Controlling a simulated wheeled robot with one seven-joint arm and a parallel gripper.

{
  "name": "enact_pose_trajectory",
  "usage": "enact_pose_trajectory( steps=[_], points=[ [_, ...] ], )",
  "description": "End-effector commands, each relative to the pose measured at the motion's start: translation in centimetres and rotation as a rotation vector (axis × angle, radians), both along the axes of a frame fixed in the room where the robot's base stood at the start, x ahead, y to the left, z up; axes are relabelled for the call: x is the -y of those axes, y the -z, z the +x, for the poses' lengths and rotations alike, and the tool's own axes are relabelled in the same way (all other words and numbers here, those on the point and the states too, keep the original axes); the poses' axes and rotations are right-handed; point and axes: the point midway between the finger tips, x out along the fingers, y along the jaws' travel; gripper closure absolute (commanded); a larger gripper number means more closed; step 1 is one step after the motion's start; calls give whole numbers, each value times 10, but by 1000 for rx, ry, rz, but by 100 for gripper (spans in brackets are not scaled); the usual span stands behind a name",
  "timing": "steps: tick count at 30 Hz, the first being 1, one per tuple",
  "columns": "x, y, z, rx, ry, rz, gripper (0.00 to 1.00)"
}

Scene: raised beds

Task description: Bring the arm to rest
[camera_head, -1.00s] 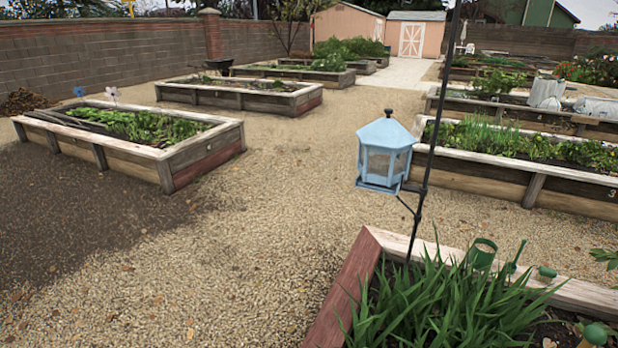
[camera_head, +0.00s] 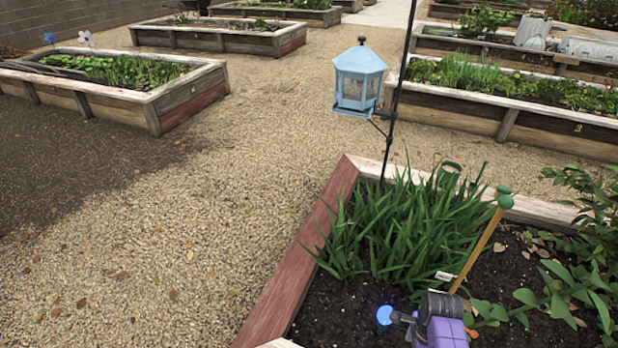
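No gripper fingers show in the head view. A purple and black part (camera_head: 440,322) with a small blue disc beside it juts up at the bottom edge, over the near bed. It may be part of my arm, but I cannot tell for sure.
A near raised bed (camera_head: 305,255) holds grassy leaves (camera_head: 405,225), dark soil and a green-topped stake (camera_head: 480,245). A blue lantern-shaped feeder (camera_head: 360,82) hangs on a black pole at its far corner. Open gravel (camera_head: 200,220) lies left, with more beds (camera_head: 170,105) beyond.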

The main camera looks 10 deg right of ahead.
Motion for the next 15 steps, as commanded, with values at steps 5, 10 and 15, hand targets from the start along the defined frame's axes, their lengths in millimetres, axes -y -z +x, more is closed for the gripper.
enact_pose_trajectory(
  steps=[5, 10, 15],
  points=[
    [3, 0, 8, 31, -78, -13, 31],
    [12, -7, 30, 115, -175, -56, 31],
    [25, -28, 64, 238, -290, -136, 31]
  ],
)
